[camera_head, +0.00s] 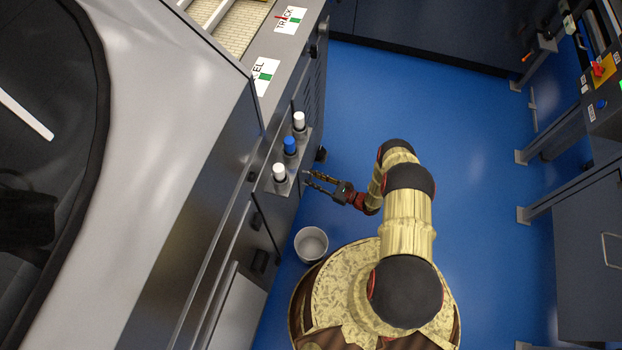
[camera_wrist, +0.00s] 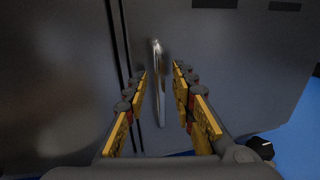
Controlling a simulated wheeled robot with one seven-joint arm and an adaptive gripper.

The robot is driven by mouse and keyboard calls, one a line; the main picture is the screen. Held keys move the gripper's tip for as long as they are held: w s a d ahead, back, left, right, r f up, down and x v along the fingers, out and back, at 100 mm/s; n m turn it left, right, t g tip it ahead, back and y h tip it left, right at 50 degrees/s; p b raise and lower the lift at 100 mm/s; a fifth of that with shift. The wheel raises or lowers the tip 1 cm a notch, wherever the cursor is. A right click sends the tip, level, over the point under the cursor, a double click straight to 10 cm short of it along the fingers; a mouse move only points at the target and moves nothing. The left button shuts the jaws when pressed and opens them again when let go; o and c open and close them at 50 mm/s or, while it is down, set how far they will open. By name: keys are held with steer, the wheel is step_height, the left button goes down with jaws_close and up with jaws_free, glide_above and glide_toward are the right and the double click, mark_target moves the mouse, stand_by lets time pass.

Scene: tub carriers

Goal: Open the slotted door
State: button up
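The slotted door (camera_wrist: 235,65) is a dark grey panel with dark slots along its top in the wrist view. A vertical metal handle (camera_wrist: 160,90) stands on it, left of the slots, near a dark vertical gap. My gripper (camera_wrist: 160,72) is open, with one yellow-padded finger on each side of the handle in the picture. I cannot tell whether either finger touches it. In the head view my gripper (camera_head: 307,178) points left at the cabinet front, its fingers apart. The door looks shut; its handle is not clear in the head view.
A white bucket (camera_head: 311,244) is on the floor by my base. Blue floor (camera_head: 450,130) is free to the right, up to dark cabinets (camera_head: 588,265).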

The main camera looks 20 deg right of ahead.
steer(key=shift+w+a, duration=0.4)
steer(key=shift+a, duration=0.05)
steer(key=c, duration=0.4)
jaws_close()
stand_by(0.3)
